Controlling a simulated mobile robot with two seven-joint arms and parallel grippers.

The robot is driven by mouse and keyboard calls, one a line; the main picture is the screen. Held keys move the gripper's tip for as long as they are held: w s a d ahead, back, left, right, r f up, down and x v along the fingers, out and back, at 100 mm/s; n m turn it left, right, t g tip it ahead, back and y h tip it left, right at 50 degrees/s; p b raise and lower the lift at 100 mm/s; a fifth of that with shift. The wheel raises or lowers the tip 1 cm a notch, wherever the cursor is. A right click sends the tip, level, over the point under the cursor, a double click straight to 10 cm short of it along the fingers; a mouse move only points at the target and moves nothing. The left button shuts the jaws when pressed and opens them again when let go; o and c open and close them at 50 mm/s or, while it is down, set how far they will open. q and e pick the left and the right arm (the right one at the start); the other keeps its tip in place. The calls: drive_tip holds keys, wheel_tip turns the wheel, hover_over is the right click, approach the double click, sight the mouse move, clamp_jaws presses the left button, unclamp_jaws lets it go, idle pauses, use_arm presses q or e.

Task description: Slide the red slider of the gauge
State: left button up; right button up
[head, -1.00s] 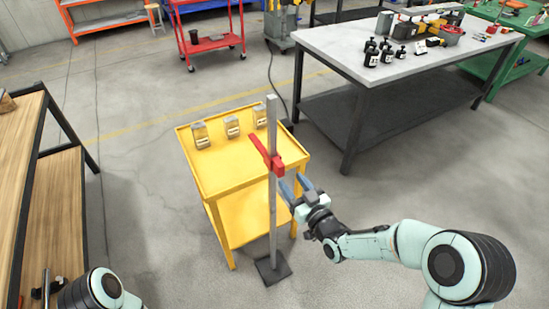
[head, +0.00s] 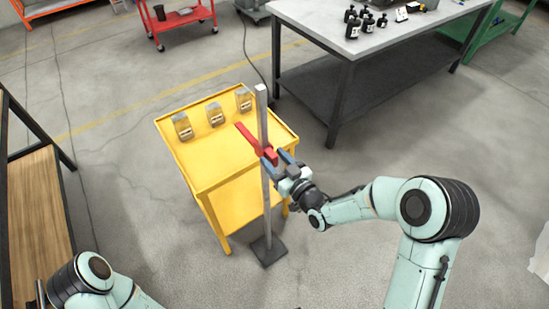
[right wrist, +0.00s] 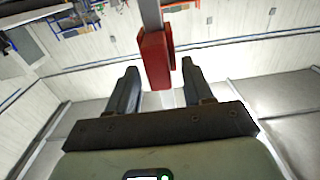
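The gauge is an upright grey post (head: 264,190) on a dark square base (head: 268,250), standing in front of the yellow cart. Its red slider (head: 257,145) sits on the upper part of the post, with a long arm pointing up-left over the cart. My right gripper (head: 278,161) is at the slider's right side. In the right wrist view the open fingers (right wrist: 160,78) stand on either side of the slider's red block (right wrist: 155,60), with a visible gap at the right finger. My left gripper is out of view.
The yellow cart (head: 224,167) carries several small grey-and-yellow jacks (head: 216,114) along its back edge. A grey-topped table (head: 340,40) with black bottles stands behind right. A wooden bench (head: 35,200) is at left. Open floor lies right of the post.

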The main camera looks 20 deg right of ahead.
clamp_jaws()
wheel_tip(320, 180, up, 17)
drive_tip(key=p, duration=0.3)
drive_tip(key=shift+r, duration=0.1)
unclamp_jaws()
drive_tip(key=b+v, duration=0.1)
drive_tip(key=v, duration=1.2)
drive_tip(key=shift+s, duration=0.2)
